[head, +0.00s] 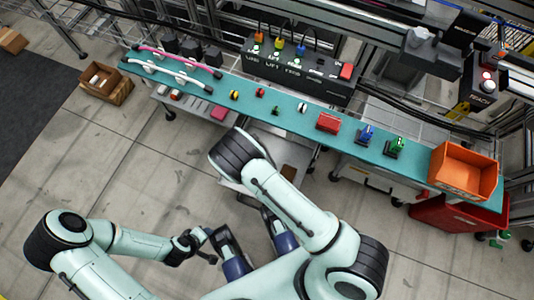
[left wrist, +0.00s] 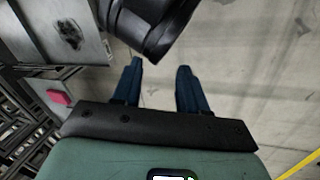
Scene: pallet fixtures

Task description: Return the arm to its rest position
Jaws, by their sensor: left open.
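My left arm comes in from the left in the head view, bent low over the bare floor. Its dark left gripper (head: 208,247) is at the lower middle, well apart from the teal bench (head: 222,90). In the left wrist view the left gripper (left wrist: 157,84) shows two dark blue fingers spread apart, with only floor seen between them. It holds nothing. A black rounded part lies just beyond the fingertips.
The bench carries pink and white rods (head: 172,66), a red block (head: 328,123), blue (head: 367,134) and green (head: 396,146) pieces and an orange bin (head: 465,170). A red crate (head: 455,214) stands below. A cardboard box (head: 106,83) is on the floor.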

